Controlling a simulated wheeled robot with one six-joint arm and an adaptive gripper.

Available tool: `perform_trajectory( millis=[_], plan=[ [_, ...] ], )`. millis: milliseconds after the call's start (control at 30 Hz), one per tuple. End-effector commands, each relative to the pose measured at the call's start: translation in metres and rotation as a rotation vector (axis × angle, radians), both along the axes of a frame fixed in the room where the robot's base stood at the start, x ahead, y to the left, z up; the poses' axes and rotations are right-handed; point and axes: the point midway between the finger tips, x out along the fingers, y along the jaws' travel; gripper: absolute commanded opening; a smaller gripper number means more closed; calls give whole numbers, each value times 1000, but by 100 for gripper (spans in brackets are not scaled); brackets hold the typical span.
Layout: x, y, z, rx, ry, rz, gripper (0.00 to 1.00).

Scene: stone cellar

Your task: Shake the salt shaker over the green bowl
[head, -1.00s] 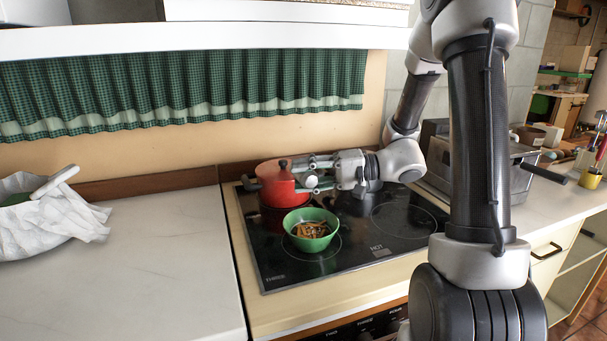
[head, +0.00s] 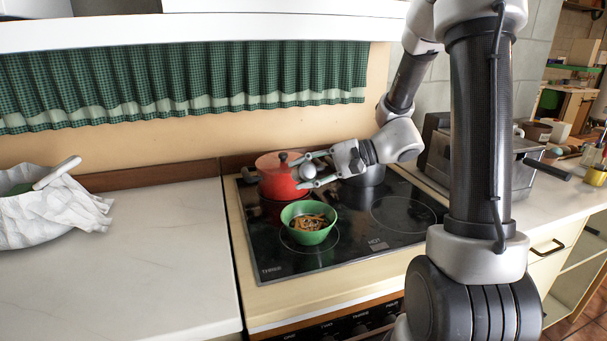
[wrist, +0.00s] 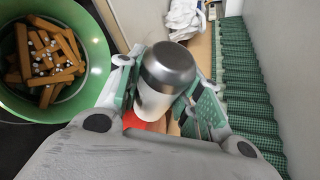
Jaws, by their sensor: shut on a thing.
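The salt shaker (wrist: 167,75) has a grey metal cap and a whitish body. My gripper (head: 312,170) is shut on it, with a green-padded finger on each side in the wrist view (wrist: 165,95). In the head view the shaker is too small to make out its tilt clearly. The green bowl (head: 311,238) stands on the hob and holds brown stick-like pieces. In the wrist view the bowl (wrist: 103,55) is at the upper left, with small white and dark bits among the sticks. My gripper is above and behind the bowl, beside it rather than directly over its middle.
A red pot (head: 279,184) stands close behind the bowl, and a dark pot (head: 368,174) is partly hidden behind my wrist. The black hob (head: 400,218) is clear at the right. A cloth-lined bowl (head: 50,215) sits on the left counter, whose middle (head: 140,260) is free.

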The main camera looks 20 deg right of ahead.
Motion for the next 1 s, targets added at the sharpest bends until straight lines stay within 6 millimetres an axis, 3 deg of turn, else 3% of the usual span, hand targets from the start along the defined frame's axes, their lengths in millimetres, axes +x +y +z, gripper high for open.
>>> perform_trajectory(
  millis=[600, 800, 1000],
  plan=[
    [-27, 0, 27, -1, 916, 3, 5],
    [-32, 0, 31, 1, 1045, 0, 5],
    [-33, 0, 32, 0, 1060, 0, 5]
  ],
)
